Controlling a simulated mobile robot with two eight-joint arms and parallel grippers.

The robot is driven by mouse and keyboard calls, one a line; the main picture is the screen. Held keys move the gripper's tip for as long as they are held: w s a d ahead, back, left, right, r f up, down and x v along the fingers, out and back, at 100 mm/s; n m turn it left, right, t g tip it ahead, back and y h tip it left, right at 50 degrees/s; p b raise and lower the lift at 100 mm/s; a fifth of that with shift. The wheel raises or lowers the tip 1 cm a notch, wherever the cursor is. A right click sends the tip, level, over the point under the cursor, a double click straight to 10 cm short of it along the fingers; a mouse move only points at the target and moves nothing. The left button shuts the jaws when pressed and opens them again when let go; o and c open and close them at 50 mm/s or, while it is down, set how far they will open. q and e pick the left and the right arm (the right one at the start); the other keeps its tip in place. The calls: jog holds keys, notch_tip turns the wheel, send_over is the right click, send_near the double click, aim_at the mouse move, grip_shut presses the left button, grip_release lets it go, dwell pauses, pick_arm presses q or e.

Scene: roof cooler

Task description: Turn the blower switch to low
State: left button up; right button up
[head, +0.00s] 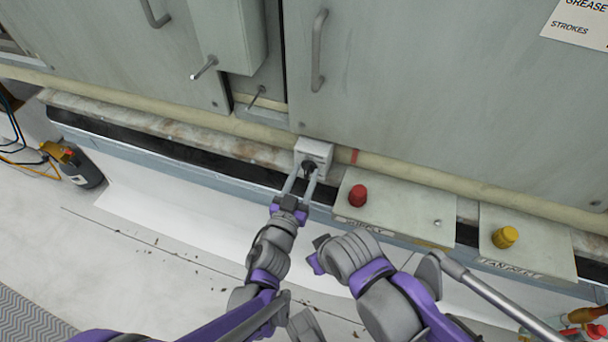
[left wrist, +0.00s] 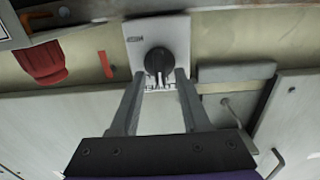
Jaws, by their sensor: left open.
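The blower switch is a small pale box (head: 314,150) with a black round knob (head: 310,166), mounted on the edge under the large grey panels. In the left wrist view the knob (left wrist: 158,62) sits on a pale plate (left wrist: 176,28) with small lettering, too small to read. My left gripper (head: 301,180) is open, its two fingers reaching to the lower sides of the knob. In the left wrist view the fingertips (left wrist: 161,76) are on either side of the knob; I cannot tell whether they touch it. My right arm is folded at lower centre, and its jaws do not show clearly.
A red knob (head: 357,195) on a grey plate (head: 395,212) stands right of the switch, with a yellow knob (head: 504,237) farther right. A black bottle (head: 83,170) and cables are at far left. The pale floor below is mostly clear.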

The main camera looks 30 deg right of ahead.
pick_arm(q)
jog(key=shift+c, duration=0.3)
grip_shut()
